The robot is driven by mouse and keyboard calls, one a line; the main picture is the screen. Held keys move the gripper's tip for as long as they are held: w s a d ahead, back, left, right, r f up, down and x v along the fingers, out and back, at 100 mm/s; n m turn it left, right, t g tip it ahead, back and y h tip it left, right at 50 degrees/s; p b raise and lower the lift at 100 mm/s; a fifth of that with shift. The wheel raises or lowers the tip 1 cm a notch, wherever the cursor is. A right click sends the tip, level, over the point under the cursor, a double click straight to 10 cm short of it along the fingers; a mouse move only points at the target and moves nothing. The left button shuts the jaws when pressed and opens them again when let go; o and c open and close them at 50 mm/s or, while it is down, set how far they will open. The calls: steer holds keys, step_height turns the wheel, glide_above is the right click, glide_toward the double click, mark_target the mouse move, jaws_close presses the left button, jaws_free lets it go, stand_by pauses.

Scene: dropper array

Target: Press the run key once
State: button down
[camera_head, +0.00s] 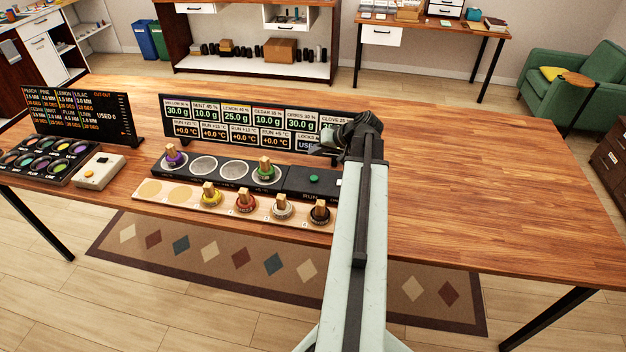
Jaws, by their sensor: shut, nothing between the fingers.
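The run key seems to be the small green button (314,179) on the dark box at the right end of the black station row; lettering below it is partly legible as RUN. My gripper (322,149) is shut and empty. It appears above and behind the green button in the picture, pointing left in front of the display's right end; its exact height is unclear. My arm covers the box's right edge. The black row (219,181) has a purple dropper (174,157) at its left and a green dropper (265,171) near the box, with two empty pale discs between.
The display board (240,122) stands behind the row, its right end partly hidden. A wooden rack (165,205) in front holds several wooden-topped droppers. A dark text board (75,115), a palette (42,157) and a beige button box (100,171) stand left. The table's right side is clear.

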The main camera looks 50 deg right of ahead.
mark_target(316, 179)
steer(key=shift+s+d, duration=0.15)
steer(key=shift+s, duration=0.05)
steer(key=shift+f, duration=0.1)
step_height(316, 179, down, 9)
steer(key=b, duration=0.9)
steer(key=shift+r, duration=0.2)
stand_by(1.3)
steer(key=shift+f, duration=0.15)
steer(key=shift+w+f+b, duration=0.1)
steer(key=shift+f+b, duration=0.2)
steer(key=shift+b, duration=0.05)
